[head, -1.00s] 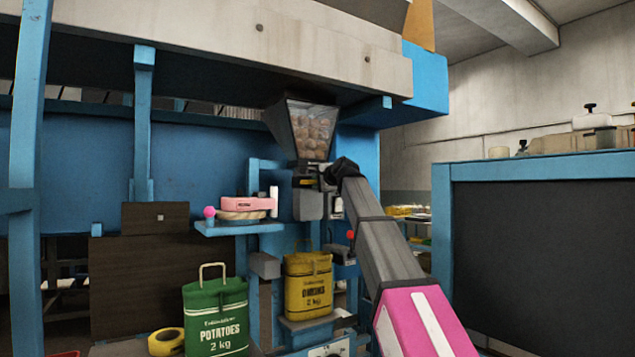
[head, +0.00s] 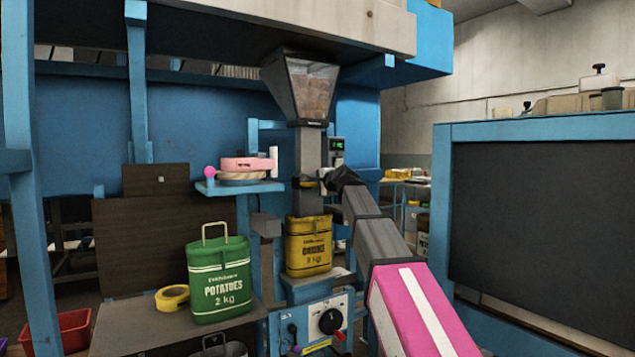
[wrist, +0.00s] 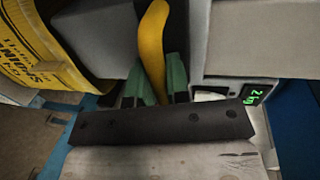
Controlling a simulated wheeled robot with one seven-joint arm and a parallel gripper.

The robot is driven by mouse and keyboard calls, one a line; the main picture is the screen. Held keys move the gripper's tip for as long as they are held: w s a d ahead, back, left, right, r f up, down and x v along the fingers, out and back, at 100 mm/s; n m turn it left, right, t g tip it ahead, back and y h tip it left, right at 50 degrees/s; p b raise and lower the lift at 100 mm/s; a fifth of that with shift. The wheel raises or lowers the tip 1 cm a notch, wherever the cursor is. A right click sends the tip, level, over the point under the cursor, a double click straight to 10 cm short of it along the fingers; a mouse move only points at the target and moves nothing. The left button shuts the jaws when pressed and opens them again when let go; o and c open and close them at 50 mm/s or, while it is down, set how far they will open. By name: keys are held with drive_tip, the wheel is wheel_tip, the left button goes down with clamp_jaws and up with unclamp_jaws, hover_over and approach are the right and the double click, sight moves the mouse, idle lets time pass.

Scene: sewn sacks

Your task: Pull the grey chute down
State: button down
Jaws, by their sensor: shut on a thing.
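The grey chute (head: 308,150) runs upright beneath the clear hopper (head: 310,90) of potatoes or similar produce. Its lower end meets the top of the yellow onion sack (head: 308,252); I cannot tell how far inside it reaches. In the wrist view the chute (wrist: 95,35) is beside the sack (wrist: 35,62) at upper left. My gripper (head: 320,181) is at the chute's front, and its green fingers (wrist: 156,88) are shut on the yellow handle (wrist: 152,35). In the head view the handle is mostly hidden by my gripper.
A green potato sack (head: 220,280) and yellow tape roll (head: 172,298) stand on the bench at left. A pink device (head: 247,164) sits on a blue shelf. A control box with a black knob (head: 331,321) is below the onion sack. A blue-framed dark panel (head: 550,230) stands at right.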

drive_tip(key=shift+s+f, duration=0.1)
drive_tip(key=shift+f, duration=0.2)
drive_tip(key=c, duration=1.1)
unclamp_jaws()
drive_tip(key=shift+d+r, duration=0.1)
drive_tip(key=v, duration=1)
drive_tip(key=shift+s+d, duration=0.15)
drive_tip(key=shift+s, duration=0.15)
